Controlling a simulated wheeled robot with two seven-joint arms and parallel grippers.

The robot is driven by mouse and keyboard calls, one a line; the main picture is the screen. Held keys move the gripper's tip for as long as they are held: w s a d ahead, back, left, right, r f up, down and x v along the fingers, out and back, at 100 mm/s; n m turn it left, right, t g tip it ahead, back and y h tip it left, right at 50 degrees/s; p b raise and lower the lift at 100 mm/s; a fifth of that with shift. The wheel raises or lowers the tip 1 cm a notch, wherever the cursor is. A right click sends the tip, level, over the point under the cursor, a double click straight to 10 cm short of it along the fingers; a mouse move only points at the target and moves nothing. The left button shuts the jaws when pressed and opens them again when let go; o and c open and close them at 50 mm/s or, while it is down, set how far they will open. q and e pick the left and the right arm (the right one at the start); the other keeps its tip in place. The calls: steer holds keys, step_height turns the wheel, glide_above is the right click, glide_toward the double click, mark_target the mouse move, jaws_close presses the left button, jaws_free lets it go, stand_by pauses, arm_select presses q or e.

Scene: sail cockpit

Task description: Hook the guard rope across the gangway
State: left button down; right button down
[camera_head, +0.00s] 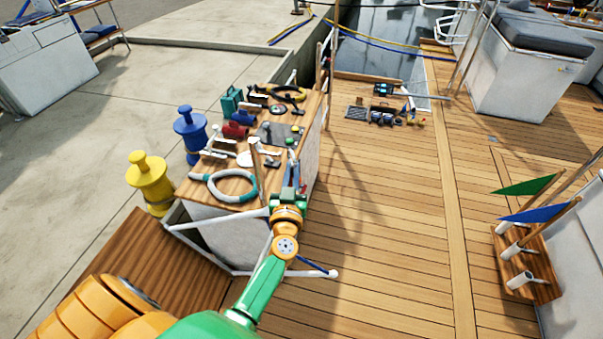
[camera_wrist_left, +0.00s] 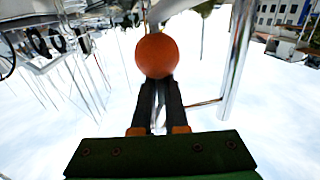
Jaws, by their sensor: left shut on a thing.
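My left gripper (camera_head: 292,190) is over the front right corner of the wooden-topped bench. In the left wrist view my gripper (camera_wrist_left: 158,85) has its two dark fingers close together, with an orange ball (camera_wrist_left: 156,55) at their tips. The ball hides the fingertips, and any rope running from it is hard to make out. A short stretch of dark blue rope (camera_head: 313,265) shows low beside my left forearm, near the end of a white rail (camera_head: 332,273). A pale metal post (camera_wrist_left: 238,60) stands right of the fingers in the wrist view. My right gripper is out of view.
The bench top (camera_head: 226,187) holds a coiled hose (camera_head: 224,186) and several tools. Blue (camera_head: 190,135) and yellow (camera_head: 150,180) bollards stand at its left. A flag rack (camera_head: 525,270) stands at right. The plank deck (camera_head: 390,220) between is mostly clear.

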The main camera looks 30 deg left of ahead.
arm_select(q)
steer(key=shift+s+a+f+b, duration=0.15)
steer(key=shift+s+a+f, duration=0.05)
steer(key=shift+a, duration=0.6)
steer(key=shift+s+a+f+b, duration=0.1)
steer(key=shift+s+a+f, duration=0.1)
steer(key=shift+a, duration=0.55)
steer(key=shift+s+a+f+b, duration=0.15)
steer(key=shift+s+a+f, duration=0.05)
steer(key=shift+a, duration=0.6)
steer(key=c, duration=0.9)
jaws_free()
steer(key=shift+o, duration=0.2)
steer(key=shift+s+d, duration=0.1)
